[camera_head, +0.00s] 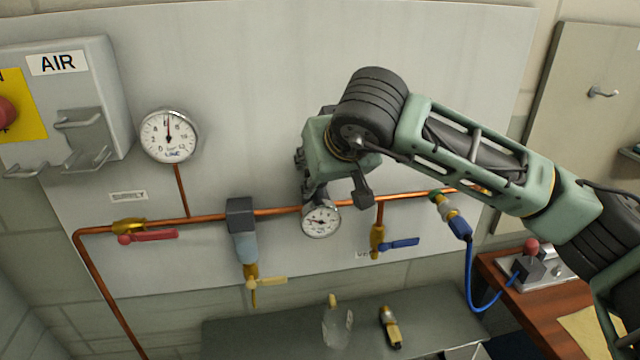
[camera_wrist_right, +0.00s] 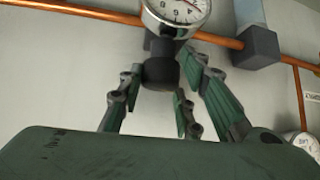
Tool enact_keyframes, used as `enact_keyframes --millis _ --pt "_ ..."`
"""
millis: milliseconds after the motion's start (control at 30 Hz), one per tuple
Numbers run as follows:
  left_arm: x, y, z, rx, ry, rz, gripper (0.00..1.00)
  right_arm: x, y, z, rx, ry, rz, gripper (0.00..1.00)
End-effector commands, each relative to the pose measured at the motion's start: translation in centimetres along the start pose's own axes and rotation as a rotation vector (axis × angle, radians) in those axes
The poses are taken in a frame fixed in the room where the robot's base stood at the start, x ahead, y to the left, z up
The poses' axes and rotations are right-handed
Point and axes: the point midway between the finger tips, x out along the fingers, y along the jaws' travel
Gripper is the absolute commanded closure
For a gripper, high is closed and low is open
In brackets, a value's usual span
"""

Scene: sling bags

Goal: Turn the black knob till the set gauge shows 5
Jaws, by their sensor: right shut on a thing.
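The set gauge (camera_head: 321,222) is a small round white dial on the copper pipe, just below my right gripper in the head view. It also shows upside down at the top of the wrist view (camera_wrist_right: 180,10), cut off by the edge. Its needle is too small to read surely. The black knob (camera_wrist_right: 160,72) sits beside this gauge in the wrist view. My right gripper (camera_head: 322,186) is shut on the knob, with a finger on each side of it. In the head view the gripper mostly hides the knob. My left gripper is out of view.
A larger LINE gauge (camera_head: 168,137) hangs at left, needle pointing nearly straight up. The copper pipe (camera_head: 190,220) carries a red-handled valve (camera_head: 150,236), a filter (camera_head: 245,245) and a blue-handled valve (camera_head: 400,243). A blue hose (camera_head: 468,265) hangs at right. A bench (camera_head: 260,330) stands below.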

Motion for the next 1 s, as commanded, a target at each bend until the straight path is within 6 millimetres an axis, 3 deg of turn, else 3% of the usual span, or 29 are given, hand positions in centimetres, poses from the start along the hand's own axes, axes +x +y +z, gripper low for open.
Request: enact_keyframes --millis 100,467,500,600,667,1000 --pt "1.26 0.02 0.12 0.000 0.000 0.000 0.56 0.19 -0.02 0.12 0.045 0.004 0.050 0.94" --pt "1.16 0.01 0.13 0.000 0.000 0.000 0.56 -0.04 0.06 -0.07 0.065 0.003 0.065 0.94" --pt "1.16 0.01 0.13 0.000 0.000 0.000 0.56 -0.04 0.07 -0.07 0.065 0.003 0.065 0.65" --pt "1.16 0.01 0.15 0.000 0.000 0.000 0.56 -0.05 0.04 -0.07 0.064 0.003 0.064 0.56" --pt "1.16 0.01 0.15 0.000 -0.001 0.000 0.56 -0.04 0.02 -0.06 0.063 0.003 0.064 0.52" --pt "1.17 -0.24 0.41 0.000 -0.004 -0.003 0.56 -0.35 -0.09 -0.06 0.061 0.003 0.061 0.52"
